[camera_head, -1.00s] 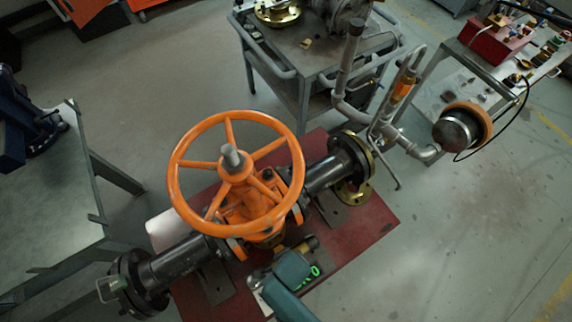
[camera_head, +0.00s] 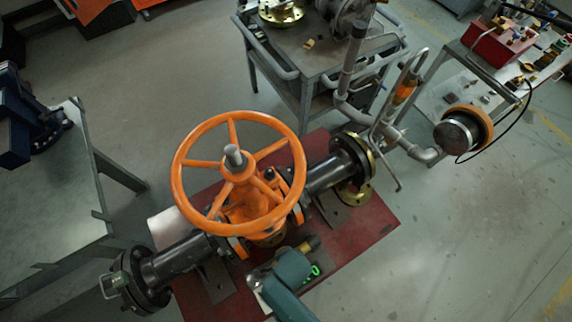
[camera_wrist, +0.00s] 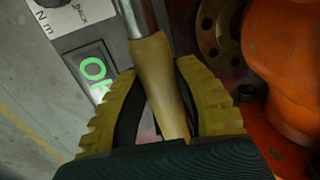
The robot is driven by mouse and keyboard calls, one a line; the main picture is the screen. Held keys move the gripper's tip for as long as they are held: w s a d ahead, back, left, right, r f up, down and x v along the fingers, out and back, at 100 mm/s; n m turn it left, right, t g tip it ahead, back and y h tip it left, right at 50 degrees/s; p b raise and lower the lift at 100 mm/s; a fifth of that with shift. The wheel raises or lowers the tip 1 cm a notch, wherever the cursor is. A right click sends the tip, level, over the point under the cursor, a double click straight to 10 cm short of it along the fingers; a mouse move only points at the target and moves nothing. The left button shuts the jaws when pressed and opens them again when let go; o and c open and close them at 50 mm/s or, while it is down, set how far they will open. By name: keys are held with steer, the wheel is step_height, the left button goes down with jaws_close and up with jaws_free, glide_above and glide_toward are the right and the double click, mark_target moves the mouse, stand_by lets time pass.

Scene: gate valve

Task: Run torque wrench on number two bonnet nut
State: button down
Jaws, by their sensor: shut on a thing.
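The orange gate valve (camera_head: 250,205) stands on a red base plate, its orange handwheel (camera_head: 178,190) above the bonnet. The wheel and valve body hide most bonnet nuts, and I cannot tell which is number two. My gripper (camera_wrist: 155,100) is beside the bonnet, near side, its yellow-padded fingers shut around the tan handle of the torque wrench (camera_wrist: 158,75). A metal shaft runs up from the handle. A grey panel with a green "OK" readout (camera_wrist: 93,72) lies beside the handle. In the head view the teal gripper (camera_head: 292,268) covers most of the tool; its working end on a nut cannot be made out.
Black flanged pipes (camera_head: 175,265) run out both sides of the valve. A brass flange ring (camera_wrist: 220,32) lies close by. A grey cart (camera_head: 310,75) stands behind, a steel bench (camera_head: 50,200) left, and curved grey piping (camera_head: 415,148) right.

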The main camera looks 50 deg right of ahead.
step_height(320, 180, up, 8)
steer(key=shift+w+p, duration=0.15)
steer(key=shift+p, duration=0.75)
step_height(320, 180, up, 4)
steer(key=p, duration=0.4)
steer(key=shift+f, duration=0.2)
